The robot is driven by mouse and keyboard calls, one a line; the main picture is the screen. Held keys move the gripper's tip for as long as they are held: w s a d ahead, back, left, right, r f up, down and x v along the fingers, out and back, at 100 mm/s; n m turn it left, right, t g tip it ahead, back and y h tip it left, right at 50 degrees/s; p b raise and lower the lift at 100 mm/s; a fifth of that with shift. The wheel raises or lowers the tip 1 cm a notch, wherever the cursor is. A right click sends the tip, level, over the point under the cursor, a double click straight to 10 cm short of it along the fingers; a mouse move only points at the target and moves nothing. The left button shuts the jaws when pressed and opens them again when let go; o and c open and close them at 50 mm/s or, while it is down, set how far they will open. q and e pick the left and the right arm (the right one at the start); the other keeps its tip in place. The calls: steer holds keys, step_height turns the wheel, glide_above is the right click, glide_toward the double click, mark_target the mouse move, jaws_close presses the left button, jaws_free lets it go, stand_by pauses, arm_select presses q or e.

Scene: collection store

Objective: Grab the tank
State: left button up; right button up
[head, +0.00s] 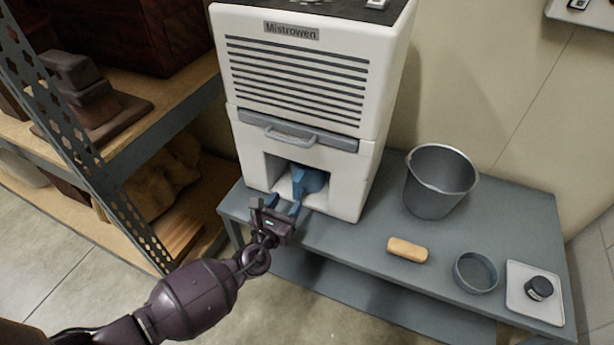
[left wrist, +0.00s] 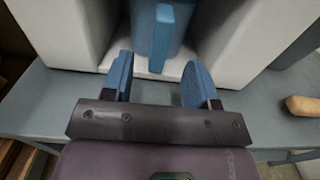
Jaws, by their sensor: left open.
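The tank (head: 315,181) is a blue container with an upright blue handle, sitting in the open bay at the bottom of the white Mistrowen machine (head: 305,105). In the left wrist view, the tank's handle (left wrist: 162,38) stands just ahead of my left gripper and roughly between its fingers. My left gripper (head: 283,207) is open and empty at the mouth of the bay, with blue finger pads that also show in the left wrist view (left wrist: 157,82). The back of the tank is hidden inside the machine. My right gripper is not in view.
The machine stands on a grey table (head: 345,240). To its right are a grey bucket (head: 438,185), a tan block (head: 407,249), a shallow round grey dish (head: 475,272) and a white tray (head: 520,305) with a dark jar (head: 539,288). A metal shelf (head: 160,120) stands close on the left.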

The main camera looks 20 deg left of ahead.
mark_target(295, 189)
arm_select(q)
steer(key=w, duration=0.2)
steer(key=w+b, duration=0.1)
steer(key=w, duration=0.1)
steer(key=shift+d+f, duration=0.1)
steer(key=shift+d, duration=0.1)
steer(key=shift+w, duration=0.55)
jaws_close()
